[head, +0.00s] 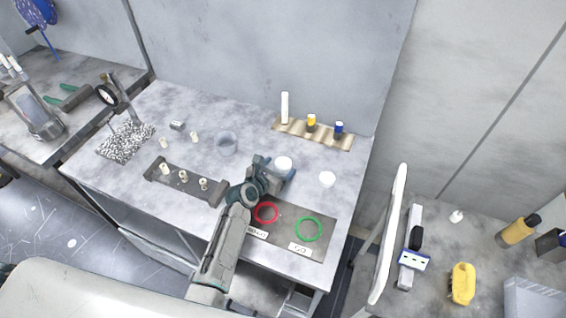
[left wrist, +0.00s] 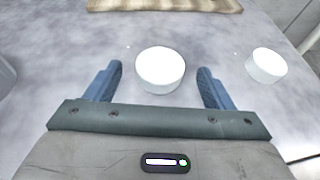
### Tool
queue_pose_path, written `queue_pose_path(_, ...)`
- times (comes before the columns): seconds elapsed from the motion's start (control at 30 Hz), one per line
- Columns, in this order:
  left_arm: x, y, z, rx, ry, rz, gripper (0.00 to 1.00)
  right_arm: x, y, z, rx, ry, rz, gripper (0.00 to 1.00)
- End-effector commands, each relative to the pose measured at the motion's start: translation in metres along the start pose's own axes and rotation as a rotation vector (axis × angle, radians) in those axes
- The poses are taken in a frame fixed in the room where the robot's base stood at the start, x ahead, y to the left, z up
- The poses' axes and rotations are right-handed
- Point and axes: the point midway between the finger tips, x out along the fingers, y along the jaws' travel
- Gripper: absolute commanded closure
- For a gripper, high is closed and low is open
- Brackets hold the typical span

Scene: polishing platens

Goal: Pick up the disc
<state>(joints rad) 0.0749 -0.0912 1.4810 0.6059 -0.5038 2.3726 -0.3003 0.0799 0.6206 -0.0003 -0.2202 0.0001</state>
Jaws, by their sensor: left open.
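A white disc (head: 284,164) lies on the grey bench top, right at the end of my left gripper (head: 275,172). In the left wrist view the same disc (left wrist: 160,69) sits between and slightly beyond the two blue fingertips of my left gripper (left wrist: 159,72). The gripper is open, with a gap on each side of the disc. A second white disc (head: 327,179) lies to the right on the bench; it also shows in the left wrist view (left wrist: 266,66), outside the right finger. My right gripper is not in view.
A wooden rack (head: 300,131) with bottles stands at the back. A dark mat with a red ring (head: 266,212) and a green ring (head: 308,228) lies at the front right.

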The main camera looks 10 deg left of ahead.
Motion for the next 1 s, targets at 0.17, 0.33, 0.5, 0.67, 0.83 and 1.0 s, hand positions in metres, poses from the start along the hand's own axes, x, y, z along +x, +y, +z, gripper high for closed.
queue_pose_path(0.17,0.0137,-0.0002,0.0004,0.0,-0.002,-0.001,0.24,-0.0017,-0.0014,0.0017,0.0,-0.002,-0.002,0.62)
queue_pose_path(0.33,0.0145,-0.0004,-0.0004,0.0,-0.001,-0.001,0.24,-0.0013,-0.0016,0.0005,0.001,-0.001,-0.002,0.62)
queue_pose_path(0.5,0.0143,-0.0003,-0.0003,0.0,-0.002,-0.001,0.44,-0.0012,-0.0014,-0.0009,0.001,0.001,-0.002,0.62)
queue_pose_path(0.67,0.0142,-0.0003,-0.0002,0.0,-0.002,-0.001,0.75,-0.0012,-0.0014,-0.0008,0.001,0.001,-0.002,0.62)
queue_pose_path(0.83,0.0142,-0.0002,0.0002,0.0,-0.002,0.0,0.76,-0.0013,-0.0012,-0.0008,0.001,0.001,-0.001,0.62)
queue_pose_path(1.0,0.0132,-0.0002,0.003,0.0,-0.004,0.0,0.76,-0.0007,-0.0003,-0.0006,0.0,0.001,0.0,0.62)
